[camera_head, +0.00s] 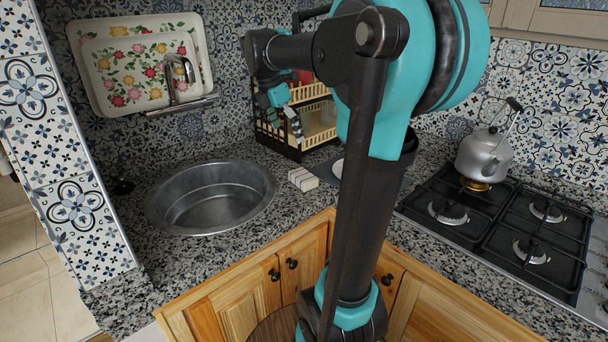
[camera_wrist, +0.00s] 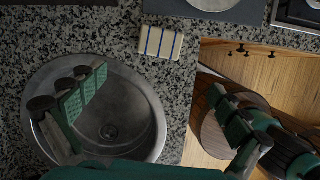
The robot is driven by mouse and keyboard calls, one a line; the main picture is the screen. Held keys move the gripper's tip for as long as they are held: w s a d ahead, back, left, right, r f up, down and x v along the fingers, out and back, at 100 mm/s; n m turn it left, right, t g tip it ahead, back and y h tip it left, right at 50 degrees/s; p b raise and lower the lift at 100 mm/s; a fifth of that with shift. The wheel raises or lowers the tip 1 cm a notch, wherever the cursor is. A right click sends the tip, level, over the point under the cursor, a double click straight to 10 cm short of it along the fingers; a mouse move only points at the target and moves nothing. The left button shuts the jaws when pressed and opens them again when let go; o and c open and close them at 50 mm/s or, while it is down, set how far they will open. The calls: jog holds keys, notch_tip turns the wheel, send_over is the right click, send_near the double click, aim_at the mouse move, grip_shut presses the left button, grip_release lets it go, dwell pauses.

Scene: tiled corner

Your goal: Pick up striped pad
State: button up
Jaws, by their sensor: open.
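The striped pad (camera_head: 303,179) is a small cream block with dark stripes across it. It lies flat on the speckled counter, just right of the sink. In the wrist view the pad (camera_wrist: 161,43) shows blue stripes and sits at the top, near the counter edge. My gripper (camera_head: 281,120) hangs above the counter, behind and left of the pad in the head view. In the wrist view my gripper (camera_wrist: 160,90) has its two green-padded fingers spread wide with nothing between them. The pad is beyond the fingertips and apart from them.
A round metal sink (camera_head: 159,215) is set into the counter (camera_head: 125,263) on the left. A dish rack (camera_head: 312,95) stands behind, and a gas hob with a kettle (camera_head: 484,158) is on the right.

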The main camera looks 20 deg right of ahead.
aim_at(302, 175)
jog(key=x, duration=1.7)
jog(key=shift+s+d+f, duration=0.1)
jog(key=c, duration=0.9)
